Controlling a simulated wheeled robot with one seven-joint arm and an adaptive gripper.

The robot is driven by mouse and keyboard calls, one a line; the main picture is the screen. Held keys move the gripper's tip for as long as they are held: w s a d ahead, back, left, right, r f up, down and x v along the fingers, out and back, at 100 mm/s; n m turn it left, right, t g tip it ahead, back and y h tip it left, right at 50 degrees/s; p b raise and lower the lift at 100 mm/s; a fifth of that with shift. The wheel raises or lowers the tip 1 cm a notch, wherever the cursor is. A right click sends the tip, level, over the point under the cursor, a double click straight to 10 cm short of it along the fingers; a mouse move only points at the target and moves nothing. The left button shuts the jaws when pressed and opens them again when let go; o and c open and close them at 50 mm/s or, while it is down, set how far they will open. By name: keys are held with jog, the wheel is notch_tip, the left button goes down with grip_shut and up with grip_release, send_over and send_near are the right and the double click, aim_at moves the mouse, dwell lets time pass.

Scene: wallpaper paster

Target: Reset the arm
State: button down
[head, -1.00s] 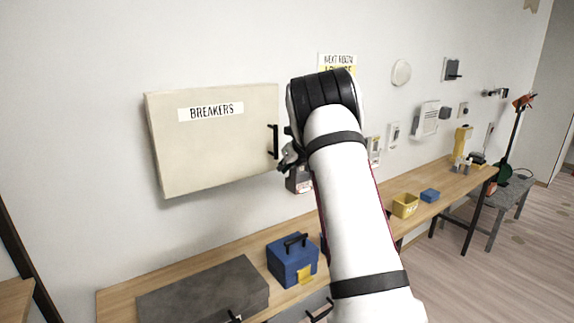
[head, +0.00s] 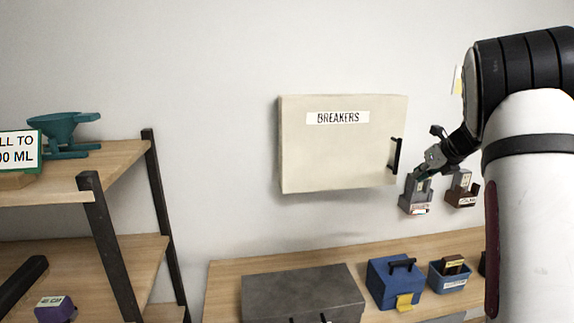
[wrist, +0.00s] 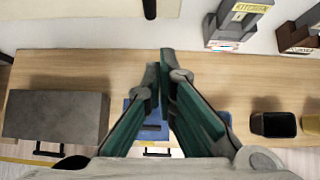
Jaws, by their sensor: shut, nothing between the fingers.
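My gripper (head: 428,172) is at the right of the head view, in front of the wall, just right of the breaker box handle and by a grey wall holder (head: 416,196). In the wrist view my gripper (wrist: 168,60) has its fingertips together with nothing between them. It points over the workbench (wrist: 215,65), above a blue toolbox (wrist: 150,128) partly hidden by the fingers. My white arm fills the right edge of the head view.
The closed breaker box (head: 340,155) with a black handle (head: 395,155) juts from the wall. A grey case (head: 300,292), blue toolbox (head: 393,283) and blue bin (head: 449,277) stand on the bench. A wooden shelf (head: 110,160) stands left. The wall between shelf and box is clear.

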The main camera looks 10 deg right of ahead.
jog(key=s+a+r+m+t+h, duration=0.15)
jog(key=a+r+m, duration=0.25)
jog(key=r+m, duration=0.4)
jog(key=s+a+r+m+t+h, duration=0.1)
jog(key=a+r+m+t+h, duration=0.25)
jog(key=r+m, duration=0.45)
jog(key=s+a+r+m+g, duration=0.1)
jog(key=s+a+r+m, duration=0.25)
jog(key=s, duration=0.25)
jog(key=s+a+f+m+g+y, duration=0.1)
jog(key=s+a+f+m+g, duration=0.1)
jog(key=s+a+f+m, duration=0.3)
jog(key=s+a+f+m+g+y, duration=0.2)
jog(key=s+a+f+m, duration=0.3)
jog(key=s+a, duration=0.6)
jog(key=s+a+f+m+g+y, duration=0.2)
jog(key=s+a+f+m, duration=0.4)
jog(key=s, duration=0.7)
jog(key=a+f+g, duration=0.1)
jog(key=a, duration=0.1)
jog(key=shift+s+a+g, duration=0.25)
jog(key=shift+a+g, duration=0.15)
